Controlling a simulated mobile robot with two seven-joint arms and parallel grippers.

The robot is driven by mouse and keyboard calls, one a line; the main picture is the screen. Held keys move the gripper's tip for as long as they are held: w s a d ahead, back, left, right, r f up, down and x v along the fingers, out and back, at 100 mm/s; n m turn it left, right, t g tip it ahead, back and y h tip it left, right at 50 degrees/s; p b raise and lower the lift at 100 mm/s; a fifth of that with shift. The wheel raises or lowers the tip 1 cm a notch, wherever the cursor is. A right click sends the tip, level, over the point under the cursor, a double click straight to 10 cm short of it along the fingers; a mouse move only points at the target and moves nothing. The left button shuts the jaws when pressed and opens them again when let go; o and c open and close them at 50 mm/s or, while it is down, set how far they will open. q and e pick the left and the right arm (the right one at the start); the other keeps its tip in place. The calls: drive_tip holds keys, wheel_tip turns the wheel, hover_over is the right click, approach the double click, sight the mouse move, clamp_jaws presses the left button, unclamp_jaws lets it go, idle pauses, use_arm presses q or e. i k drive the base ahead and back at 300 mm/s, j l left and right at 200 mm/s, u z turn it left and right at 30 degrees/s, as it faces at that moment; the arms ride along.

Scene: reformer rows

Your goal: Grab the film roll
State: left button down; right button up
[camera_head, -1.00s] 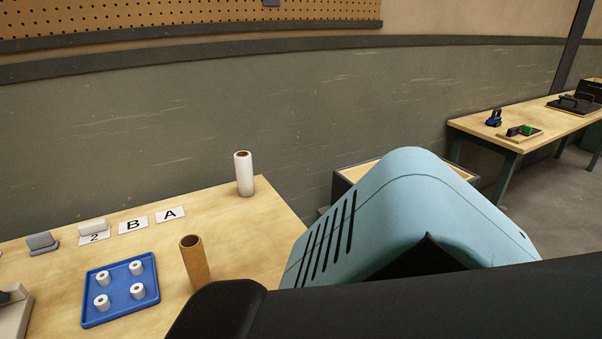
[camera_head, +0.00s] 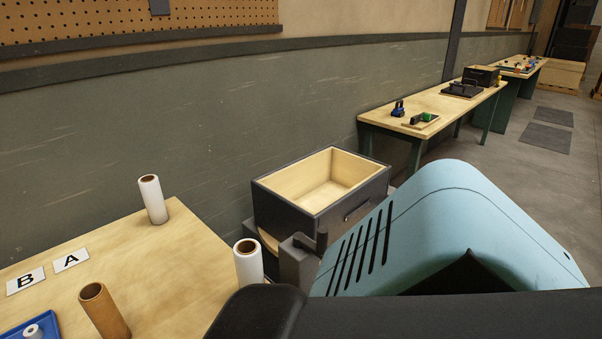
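A tall white roll with a brown core (camera_head: 153,200) stands upright near the far corner of the wooden table in the head view. A second white roll with a brown core (camera_head: 248,262) is at the table's right edge, close to a grey block; its lower end is partly hidden by my black arm link. I cannot tell which of the two is the film roll. A bare brown tube (camera_head: 105,312) stands nearer, at the bottom left. Neither of my grippers can be made out; my own blue and black parts fill the lower right.
The wooden table (camera_head: 190,270) also bears cards B (camera_head: 25,281) and A (camera_head: 71,260) and a blue tray (camera_head: 40,325) at the lower left. A dark open box (camera_head: 272,205) stands beyond its right edge. Farther right are workbenches (camera_head: 440,108) and open floor.

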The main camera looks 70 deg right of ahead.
sight(250, 273)
drive_tip(key=z, duration=0.85)
drive_tip(key=i+l, duration=0.1)
drive_tip(key=l, duration=0.25)
drive_tip(key=i+l, duration=0.15)
drive_tip(key=l, duration=0.15)
drive_tip(key=i+l, duration=0.1)
drive_tip(key=l, duration=0.25)
drive_tip(key=i+l, duration=0.1)
drive_tip(key=l, duration=0.2)
